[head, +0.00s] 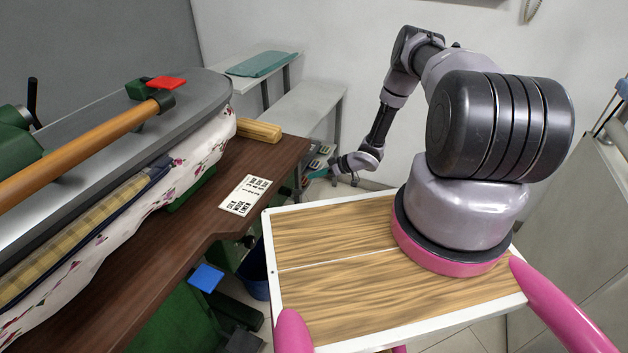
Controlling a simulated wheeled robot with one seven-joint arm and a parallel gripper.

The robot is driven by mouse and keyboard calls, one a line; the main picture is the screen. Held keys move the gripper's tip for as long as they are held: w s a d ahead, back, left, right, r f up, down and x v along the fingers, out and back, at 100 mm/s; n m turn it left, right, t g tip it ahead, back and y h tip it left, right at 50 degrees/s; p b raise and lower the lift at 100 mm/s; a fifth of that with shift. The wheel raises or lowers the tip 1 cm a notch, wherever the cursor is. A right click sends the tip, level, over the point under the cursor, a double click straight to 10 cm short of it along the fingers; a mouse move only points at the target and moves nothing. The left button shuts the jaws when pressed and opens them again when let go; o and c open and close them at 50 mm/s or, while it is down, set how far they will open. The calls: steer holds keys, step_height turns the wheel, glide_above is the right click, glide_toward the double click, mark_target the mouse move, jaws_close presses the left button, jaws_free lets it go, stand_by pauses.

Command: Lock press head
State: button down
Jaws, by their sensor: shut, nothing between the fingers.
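The press head (75,165) is a long grey metal plate at the left, lying low over the padded floral board (205,150) with cloth layers between them. A wooden handle bar (80,150) runs along it. A red tab (166,82) stands by a green block at the handle's far end; I cannot tell whether it is the lock or whether it is engaged. My gripper (336,165) is small in the picture, beyond the brown table's right edge, well apart from the press head. It is shut and empty.
The brown table (200,240) carries a printed card (245,194) and a wooden block (259,129). A blue pedal (206,277) sits below its front edge. Pale shelves (305,108) with a folded green cloth (262,63) stand behind. A grey cabinet (575,230) is at the right.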

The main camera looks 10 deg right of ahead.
steer(key=s+d+r, duration=0.1)
steer(key=d+r, duration=0.2)
steer(key=d, duration=0.4)
steer(key=shift+s+d+r, duration=0.15)
steer(key=shift+s+r, duration=0.15)
steer(key=shift+r, duration=0.05)
